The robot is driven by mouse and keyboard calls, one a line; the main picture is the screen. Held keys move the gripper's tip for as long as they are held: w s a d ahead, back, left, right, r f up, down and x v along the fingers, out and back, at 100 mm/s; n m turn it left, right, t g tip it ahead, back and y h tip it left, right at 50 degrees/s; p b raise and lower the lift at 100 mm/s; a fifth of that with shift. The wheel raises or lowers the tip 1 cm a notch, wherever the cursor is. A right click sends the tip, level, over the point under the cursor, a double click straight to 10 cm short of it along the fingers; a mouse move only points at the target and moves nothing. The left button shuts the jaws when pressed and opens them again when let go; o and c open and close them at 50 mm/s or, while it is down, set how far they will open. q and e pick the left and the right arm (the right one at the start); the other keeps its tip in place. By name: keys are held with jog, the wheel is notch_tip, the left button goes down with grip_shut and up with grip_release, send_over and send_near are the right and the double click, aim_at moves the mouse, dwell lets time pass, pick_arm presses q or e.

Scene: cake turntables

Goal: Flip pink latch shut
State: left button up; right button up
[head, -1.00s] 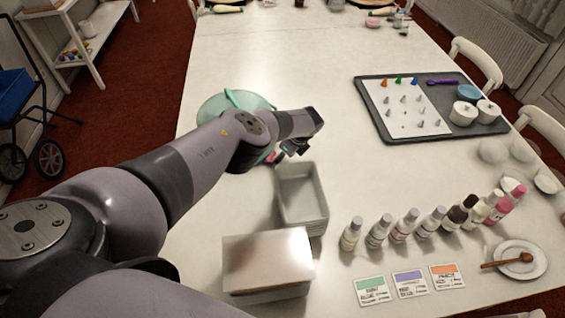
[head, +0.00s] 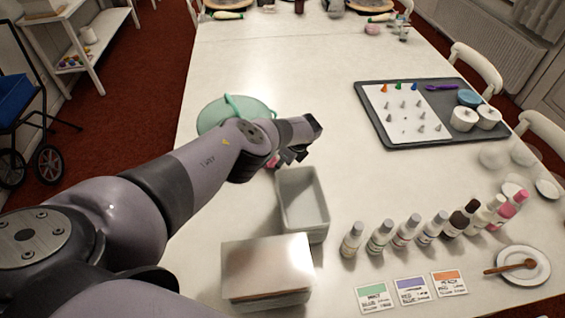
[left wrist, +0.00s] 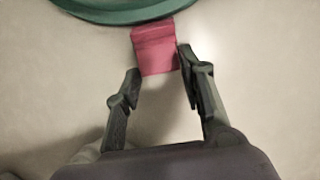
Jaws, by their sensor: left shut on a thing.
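The pink latch (left wrist: 155,48) shows in the left wrist view as a small block at the edge of the teal turntable (left wrist: 112,14). My left gripper (left wrist: 160,63) has its fingertips on either side of the latch's near end and is shut on it. In the head view the round, pale teal turntable (head: 212,112) lies partly behind my left arm. A sliver of pink shows beside my left gripper (head: 291,157); most of the latch is hidden there. My right gripper is in neither view.
A grey open bin (head: 303,205) stands just in front of my left gripper, with a lidded metal box (head: 266,265) nearer. Several bottles (head: 406,232) stand to the right. A dark tray (head: 440,138) lies farther right. The table's middle is clear.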

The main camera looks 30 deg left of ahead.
aim_at(275, 163)
pick_arm(q)
jog(key=c, duration=0.3)
jog(key=shift+a+r+h, duration=0.25)
jog(key=shift+h, duration=0.05)
jog(key=shift+a+r+h, duration=0.15)
jog(key=shift+a+h, duration=0.2)
jog(key=shift+h, duration=0.15)
jog(key=h+b, duration=0.1)
jog(key=a+h+b, duration=0.1)
jog(key=b, duration=0.1)
jog(key=h+b, duration=0.1)
jog(key=b, duration=0.1)
jog(key=shift+w+a+r+g, duration=0.2)
jog(key=shift+a+r+g, duration=0.1)
jog(key=shift+a+r, duration=0.1)
jog(key=shift+r+h+b, duration=0.3)
jog(key=shift+h+b, duration=0.2)
jog(key=shift+b, duration=0.05)
jog(key=shift+a+r, duration=0.1)
